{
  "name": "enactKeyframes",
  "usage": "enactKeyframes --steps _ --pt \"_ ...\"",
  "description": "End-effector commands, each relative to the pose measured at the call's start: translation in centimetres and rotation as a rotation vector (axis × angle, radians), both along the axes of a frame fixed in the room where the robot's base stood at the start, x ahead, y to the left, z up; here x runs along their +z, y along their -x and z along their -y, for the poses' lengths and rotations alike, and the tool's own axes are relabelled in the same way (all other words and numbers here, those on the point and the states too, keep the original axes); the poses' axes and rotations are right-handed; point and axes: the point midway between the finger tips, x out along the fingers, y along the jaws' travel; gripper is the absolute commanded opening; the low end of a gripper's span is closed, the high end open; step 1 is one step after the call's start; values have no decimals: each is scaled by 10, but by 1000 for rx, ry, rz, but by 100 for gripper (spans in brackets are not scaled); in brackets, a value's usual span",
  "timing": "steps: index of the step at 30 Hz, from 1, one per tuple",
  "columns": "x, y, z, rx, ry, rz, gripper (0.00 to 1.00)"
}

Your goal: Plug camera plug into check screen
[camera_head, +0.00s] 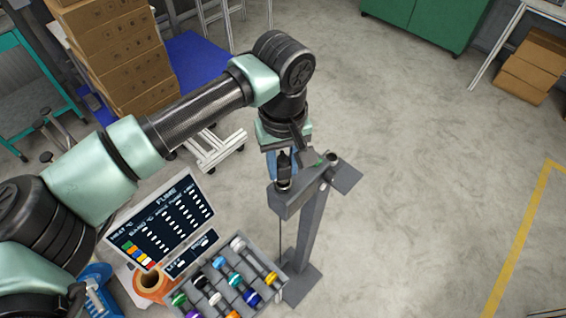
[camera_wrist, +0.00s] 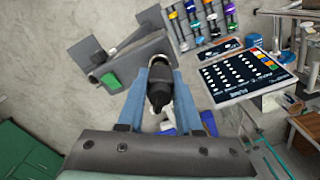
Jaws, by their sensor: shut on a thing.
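My gripper (camera_head: 282,172) has its fingers down at the left end of a grey post-mounted unit (camera_head: 291,204). It is shut on a black plug (camera_wrist: 158,92), held between the two blue fingers in the wrist view. The plug's lower end is at the unit's top; I cannot tell whether it is seated in a socket or just above it. A thin dark cable (camera_head: 280,232) hangs below on the unit's left side. A small green panel, probably the check screen (camera_wrist: 111,80), shows on the unit in the wrist view; in the head view only a green sliver is visible.
A grey tray (camera_head: 281,287) of several coloured-cap cylinders stands below left, beside a dark chart board (camera_head: 160,222) and an orange roll (camera_head: 152,283). Cardboard boxes (camera_head: 118,55) stand behind my arm.

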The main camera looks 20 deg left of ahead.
Motion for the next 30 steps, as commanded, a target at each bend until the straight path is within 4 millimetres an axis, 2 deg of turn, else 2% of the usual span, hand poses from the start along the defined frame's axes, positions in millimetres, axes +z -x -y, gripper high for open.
enactKeyframes --steps 14,15,20,30 --pt "-24 0 0 0 -1 1 0" --pt "-22 0 0 0 0 1 39" --pt "-22 0 0 0 1 1 68" --pt "-20 0 0 0 -1 1 69"
